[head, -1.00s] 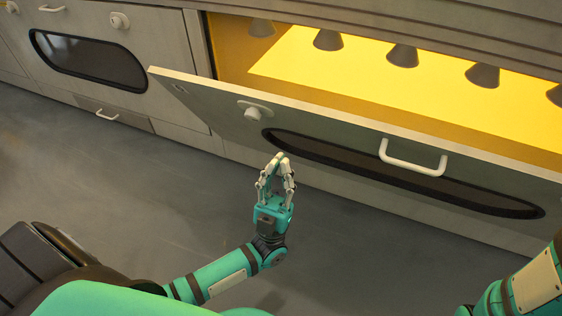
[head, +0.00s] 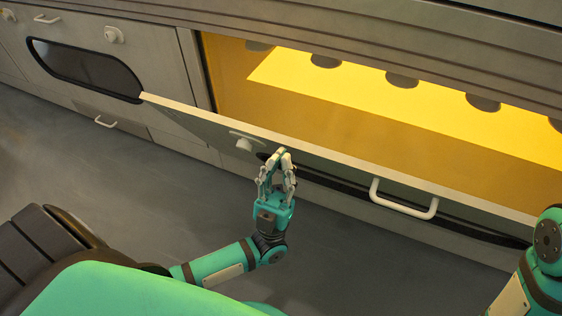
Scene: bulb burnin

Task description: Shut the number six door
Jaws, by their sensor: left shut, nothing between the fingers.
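A wide grey door (head: 190,122) hangs open, its top edge leaning out from a lit yellow oven-like compartment (head: 235,85). Its face, seen steeply, has a white handle (head: 403,198), a pale knob (head: 243,143) and a dark window strip partly hidden by my left gripper. I cannot read a number on it. My left gripper (head: 278,154) is shut and empty, fingertips overlapping the door face just below its top edge, right of the knob. I cannot tell if they touch. My right arm shows at the right edge; its gripper is out of view.
Dark round lamp shapes (head: 401,80) line the compartment. A shut neighbouring door with a dark window (head: 85,68), knob (head: 114,35) and handle (head: 47,19) is at the left. A low drawer (head: 107,121) is below it. The grey floor (head: 150,190) is clear.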

